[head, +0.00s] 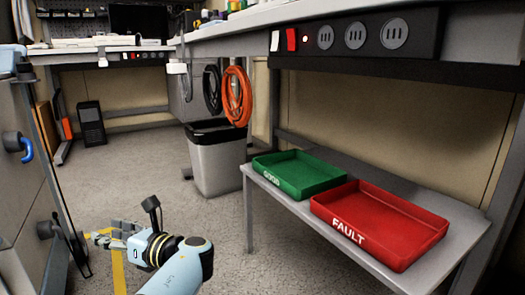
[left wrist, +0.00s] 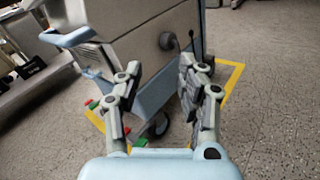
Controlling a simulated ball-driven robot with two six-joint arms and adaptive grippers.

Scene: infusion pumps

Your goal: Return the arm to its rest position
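My left arm comes in at the bottom of the head view, blue and white with a dark and yellow band at the wrist. My left gripper (head: 98,236) points to the left, low over the floor. In the left wrist view my left gripper (left wrist: 160,75) has its two grey fingers spread apart, with nothing between them. A wheeled cart (left wrist: 150,45) stands beyond the fingers, over a yellow floor outline. My right gripper is in neither view.
A grey low bench (head: 372,275) at the right bears a green GOOD tray (head: 285,190) and a red FAULT tray (head: 430,248), both empty. A grey bin (head: 217,165) stands behind it. A grey cabinet or cart side (head: 20,185) is at the left edge. Floor between is clear.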

